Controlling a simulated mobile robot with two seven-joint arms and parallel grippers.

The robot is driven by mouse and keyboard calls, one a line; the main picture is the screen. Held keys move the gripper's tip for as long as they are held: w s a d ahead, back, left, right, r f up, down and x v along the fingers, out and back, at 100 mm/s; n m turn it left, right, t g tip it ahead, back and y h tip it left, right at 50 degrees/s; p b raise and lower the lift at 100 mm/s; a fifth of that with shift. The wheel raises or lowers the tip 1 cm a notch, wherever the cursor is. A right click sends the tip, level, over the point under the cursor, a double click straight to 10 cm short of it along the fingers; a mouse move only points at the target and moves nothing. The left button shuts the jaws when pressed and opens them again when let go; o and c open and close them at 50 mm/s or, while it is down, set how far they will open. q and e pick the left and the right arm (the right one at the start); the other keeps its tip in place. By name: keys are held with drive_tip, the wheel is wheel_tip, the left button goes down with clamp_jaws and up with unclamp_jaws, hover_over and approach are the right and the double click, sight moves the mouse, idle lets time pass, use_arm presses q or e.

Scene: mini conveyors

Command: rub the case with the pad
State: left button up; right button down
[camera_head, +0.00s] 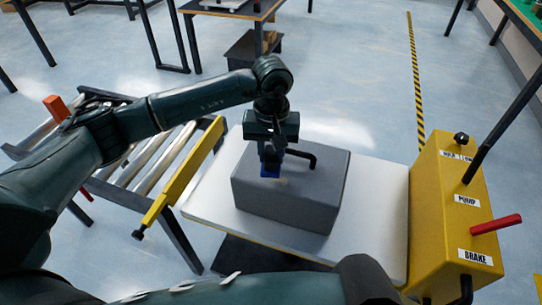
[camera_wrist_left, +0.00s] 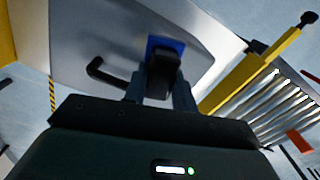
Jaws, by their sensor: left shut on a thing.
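The grey case (camera_head: 290,195) lies on a white tabletop, with a black handle (camera_head: 303,156) on its top. My left gripper (camera_head: 271,155) points down over the case's top and is shut on the blue pad (camera_head: 270,170). In the left wrist view the blue pad (camera_wrist_left: 177,43) shows beyond the fingers, against the grey case (camera_wrist_left: 115,35), with the handle (camera_wrist_left: 100,72) to its left. The pad is at or just above the case's top; I cannot tell whether they touch. My right gripper is not in view.
The white tabletop (camera_head: 375,215) has clear room right of the case. A yellow control box (camera_head: 450,215) with a red lever (camera_head: 496,224) stands at the right. A yellow rail (camera_head: 184,172) and a roller conveyor (camera_head: 150,160) are at the left.

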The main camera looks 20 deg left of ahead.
sight(271, 152)
use_arm(q)
drive_tip(key=shift+r, duration=0.65)
drive_tip(key=shift+r+p, duration=0.85)
drive_tip(key=shift+r, duration=0.7)
drive_tip(key=shift+s+f, duration=0.1)
